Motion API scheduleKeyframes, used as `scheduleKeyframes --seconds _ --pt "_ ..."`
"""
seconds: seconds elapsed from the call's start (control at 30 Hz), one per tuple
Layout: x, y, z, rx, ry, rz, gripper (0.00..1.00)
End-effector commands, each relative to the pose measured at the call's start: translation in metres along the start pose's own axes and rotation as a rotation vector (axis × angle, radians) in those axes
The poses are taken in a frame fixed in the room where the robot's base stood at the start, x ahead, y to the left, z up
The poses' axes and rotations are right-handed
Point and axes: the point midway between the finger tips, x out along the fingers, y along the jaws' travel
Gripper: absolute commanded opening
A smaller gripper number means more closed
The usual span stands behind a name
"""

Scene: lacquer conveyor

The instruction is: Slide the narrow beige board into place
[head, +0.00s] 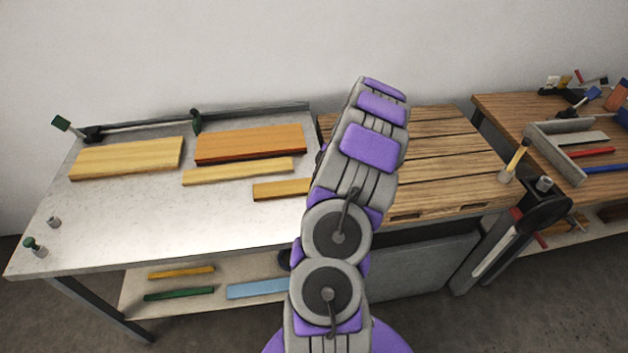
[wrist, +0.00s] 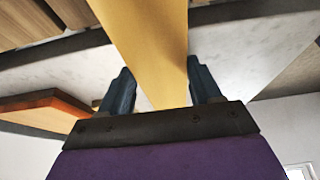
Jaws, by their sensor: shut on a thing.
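In the wrist view, my gripper (wrist: 159,70) is shut on a narrow yellowish-beige board (wrist: 148,30), with one dark finger on each side. The board runs away from the palm toward the picture's top edge. In the head view, my gripper is hidden behind my arm. A long narrow beige board (head: 238,171) lies on the grey metal table (head: 190,222), in front of an orange-brown board (head: 250,145). A narrow golden board (head: 280,189) shows partly, its right end hidden by my arm. I cannot tell which head-view board is the held one.
A wider pale board (head: 127,158) lies at the table's left. A rail with green-handled clamps (head: 196,121) runs along the back. A slatted wooden bench (head: 450,150) stands at right, with a brush (head: 515,160) near its edge. The table's front is clear.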

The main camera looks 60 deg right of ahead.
Motion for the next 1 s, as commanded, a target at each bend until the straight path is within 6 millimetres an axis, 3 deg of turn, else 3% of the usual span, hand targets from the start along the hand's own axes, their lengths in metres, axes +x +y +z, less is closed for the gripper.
scheduleKeyframes --seconds 1.0 --pt "-0.027 -0.001 0.069 0.0 -0.003 0.0 0.23"
